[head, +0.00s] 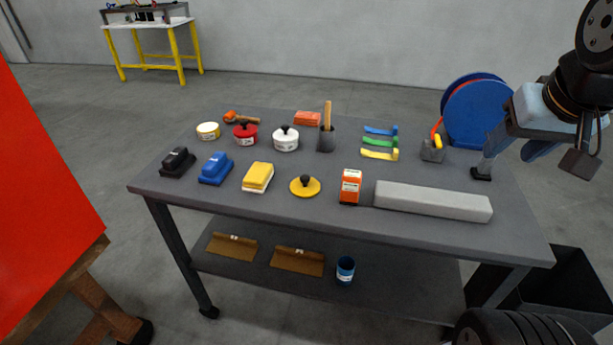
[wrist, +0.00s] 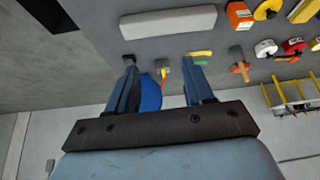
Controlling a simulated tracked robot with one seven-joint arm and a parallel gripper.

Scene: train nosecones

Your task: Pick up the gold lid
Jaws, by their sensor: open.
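The gold lid (head: 305,185) is a flat yellow-gold disc with a black knob on top. It lies on the grey table's front middle, between a yellow block and an orange box. In the wrist view the lid (wrist: 268,10) shows at the top edge, right of the orange box, partly cut off. My gripper (head: 511,165) is at the table's right end, well to the right of the lid. In the wrist view its two fingers (wrist: 160,66) are spread apart with nothing held between them.
A long grey bar (head: 433,201) and the orange box (head: 350,187) lie between my gripper and the lid. The yellow block (head: 258,177) is left of the lid. A blue reel (head: 477,112) stands at the back right. Bare tabletop (head: 320,222) shows before the lid.

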